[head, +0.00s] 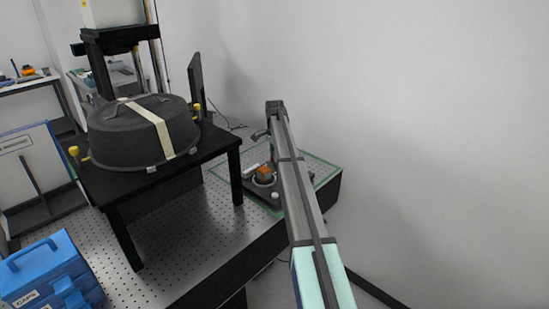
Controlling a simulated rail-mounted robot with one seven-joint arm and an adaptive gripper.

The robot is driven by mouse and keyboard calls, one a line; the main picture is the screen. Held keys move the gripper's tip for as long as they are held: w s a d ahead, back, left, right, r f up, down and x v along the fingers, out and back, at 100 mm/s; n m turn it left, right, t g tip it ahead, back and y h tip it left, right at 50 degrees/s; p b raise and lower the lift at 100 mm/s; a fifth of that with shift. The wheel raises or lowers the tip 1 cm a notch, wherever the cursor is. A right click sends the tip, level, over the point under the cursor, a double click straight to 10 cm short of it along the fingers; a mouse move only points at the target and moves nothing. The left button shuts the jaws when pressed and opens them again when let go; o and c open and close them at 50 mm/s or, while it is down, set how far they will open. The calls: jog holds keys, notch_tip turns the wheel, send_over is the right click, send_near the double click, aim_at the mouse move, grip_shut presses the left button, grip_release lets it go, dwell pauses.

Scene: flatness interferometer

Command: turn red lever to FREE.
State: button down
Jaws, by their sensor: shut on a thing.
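I cannot make out the red lever or any FREE marking in the head view. A small dark fixture (262,184) stands on the perforated table top, inside a green outline. It carries a pale ring and a small orange-brown block (264,172). I cannot tell whether this block belongs to the lever. My arm (297,190) reaches up across the picture just right of the fixture and covers part of it.
A black stand (120,212) holds a large dark round housing (141,130) with a pale strap, left of the fixture. A blue case (48,272) sits at the lower left. Bare perforated table (205,235) lies between stand and fixture. A plain wall (430,120) rises behind and right.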

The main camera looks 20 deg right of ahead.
jog(key=n, duration=0.2)
jog(key=n+b, duration=0.1)
jog(key=n, duration=0.3)
jog(key=shift+s+d+f+n, duration=0.1)
jog(key=shift+s+d+n, duration=0.05)
jog(key=shift+s+n, duration=0.2)
jog(key=n, duration=0.3)
jog(key=n+b, duration=0.1)
jog(key=n, duration=0.2)
jog(key=shift+s+d, duration=0.2)
jog(key=c, duration=1.1)
grip_release()
notch_tip(320, 180, up, 12)
jog(key=shift+r, duration=0.1)
